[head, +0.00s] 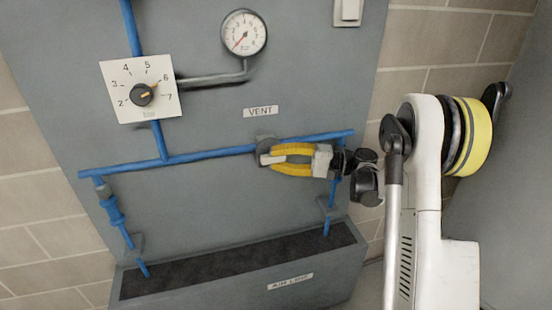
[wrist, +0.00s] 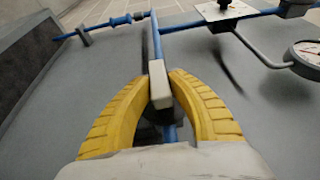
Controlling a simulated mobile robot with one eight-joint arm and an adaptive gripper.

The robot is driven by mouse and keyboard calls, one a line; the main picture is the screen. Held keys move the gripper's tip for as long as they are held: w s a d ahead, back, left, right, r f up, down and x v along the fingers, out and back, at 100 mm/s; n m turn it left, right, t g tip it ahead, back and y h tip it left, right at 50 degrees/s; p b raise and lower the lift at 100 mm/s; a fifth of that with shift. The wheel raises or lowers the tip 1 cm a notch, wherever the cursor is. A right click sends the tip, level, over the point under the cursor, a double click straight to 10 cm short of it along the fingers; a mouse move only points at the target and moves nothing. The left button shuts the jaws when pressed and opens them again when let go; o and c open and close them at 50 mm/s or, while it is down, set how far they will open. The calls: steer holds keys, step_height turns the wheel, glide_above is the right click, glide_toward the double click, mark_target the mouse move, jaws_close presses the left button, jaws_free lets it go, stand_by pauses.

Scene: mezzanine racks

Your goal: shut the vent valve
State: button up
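The vent valve (head: 266,142) sits on the horizontal blue pipe below the VENT label (head: 261,112). Its pale grey lever handle (wrist: 158,82) shows in the wrist view between my yellow fingers, roughly in line with the blue pipe behind it. My gripper (head: 268,158) reaches in from the right, its fingers on either side of the handle. In the wrist view my gripper (wrist: 160,84) appears closed against both sides of the handle. The fingers hide most of the valve body.
A pressure gauge (head: 244,34) and a numbered dial plate (head: 140,90) are above on the grey panel. A trough labelled AIR LINE (head: 240,270) juts out below. A switch box (head: 347,11) is at the upper right. Blue pipes drop at both sides.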

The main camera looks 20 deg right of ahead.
steer(key=o, duration=0.4)
steer(key=shift+a, duration=0.1)
steer(key=v, duration=1.2)
